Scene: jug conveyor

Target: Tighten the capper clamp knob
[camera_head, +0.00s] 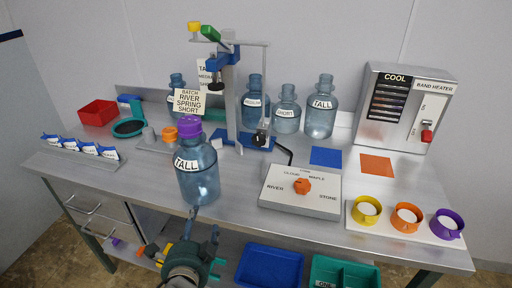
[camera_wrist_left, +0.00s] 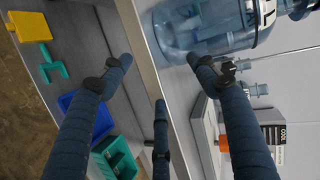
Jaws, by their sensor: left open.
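The capper is a grey stand (camera_head: 231,95) on a blue base (camera_head: 240,140) at the middle of the bench in the head view. It has a green handle (camera_head: 210,34) and a yellow knob (camera_head: 194,27) on top. A dark knob (camera_head: 260,138) sits low on its post; I cannot tell which one is the clamp knob. My left gripper (camera_head: 204,224) is open and empty in front of the bench edge, well apart from the capper. Its spread fingers (camera_wrist_left: 161,75) show in the wrist view, near a blue jug (camera_wrist_left: 195,28). My right gripper is out of view.
A TALL jug with a purple cap (camera_head: 197,180) stands at the bench front, between my left gripper and the capper. More jugs (camera_head: 287,110) stand behind. A selector box (camera_head: 300,205), cap cups (camera_head: 405,217) and a band heater (camera_head: 403,105) are to the right. Bins (camera_head: 270,265) are below.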

